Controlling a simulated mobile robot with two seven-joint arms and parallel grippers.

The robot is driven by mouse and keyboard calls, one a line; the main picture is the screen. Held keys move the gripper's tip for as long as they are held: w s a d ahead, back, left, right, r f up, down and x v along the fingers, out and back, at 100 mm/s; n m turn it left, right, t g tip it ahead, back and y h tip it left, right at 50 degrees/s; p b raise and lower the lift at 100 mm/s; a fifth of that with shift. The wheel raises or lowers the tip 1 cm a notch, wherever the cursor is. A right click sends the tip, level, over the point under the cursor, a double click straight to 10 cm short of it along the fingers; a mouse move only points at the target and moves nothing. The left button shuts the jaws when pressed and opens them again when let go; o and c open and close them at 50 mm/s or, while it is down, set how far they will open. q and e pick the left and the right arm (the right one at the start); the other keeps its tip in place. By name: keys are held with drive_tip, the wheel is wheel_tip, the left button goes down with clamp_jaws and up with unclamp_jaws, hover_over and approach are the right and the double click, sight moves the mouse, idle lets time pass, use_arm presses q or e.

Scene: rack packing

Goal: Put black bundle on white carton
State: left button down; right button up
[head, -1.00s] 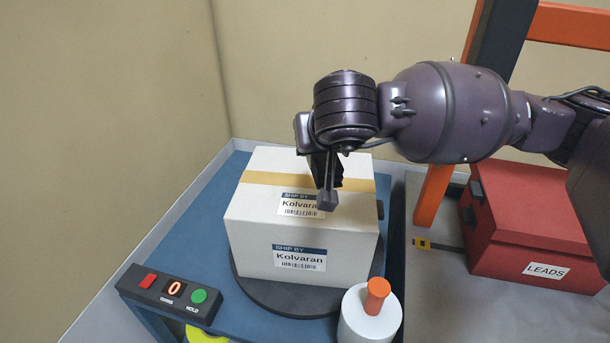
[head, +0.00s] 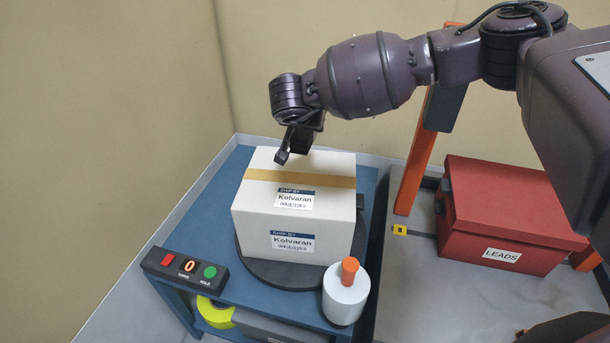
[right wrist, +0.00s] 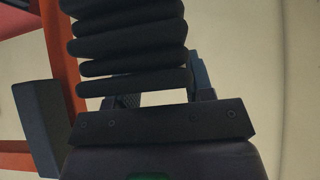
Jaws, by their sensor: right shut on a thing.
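The white carton (head: 295,225) with a tan tape strip and two "Kolvaran" labels sits on a dark round turntable (head: 275,273) on the blue bench. My right gripper (head: 290,150) reaches in from the right and hangs by the carton's far top edge. It is shut on the black bundle (right wrist: 128,42), which fills the upper middle of the right wrist view as several stacked black rolls. In the head view the bundle is mostly hidden by the gripper, and I cannot tell whether it touches the carton. My left gripper is not in view.
A control box (head: 185,267) with red and green buttons and a "0" display sits at the bench's front left. A white cylinder with an orange knob (head: 345,295) stands at front right. A red "LEADS" box (head: 505,215) and orange post (head: 412,165) are to the right.

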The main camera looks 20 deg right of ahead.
wheel_tip(320, 180, down, 12)
drive_tip(key=shift+r+b, duration=0.15)
drive_tip(key=shift+b, duration=0.25)
drive_tip(key=shift+f, duration=2.45)
drive_tip(key=shift+r, duration=0.1)
drive_tip(key=o, duration=1)
drive_tip(key=shift+o, duration=0.2)
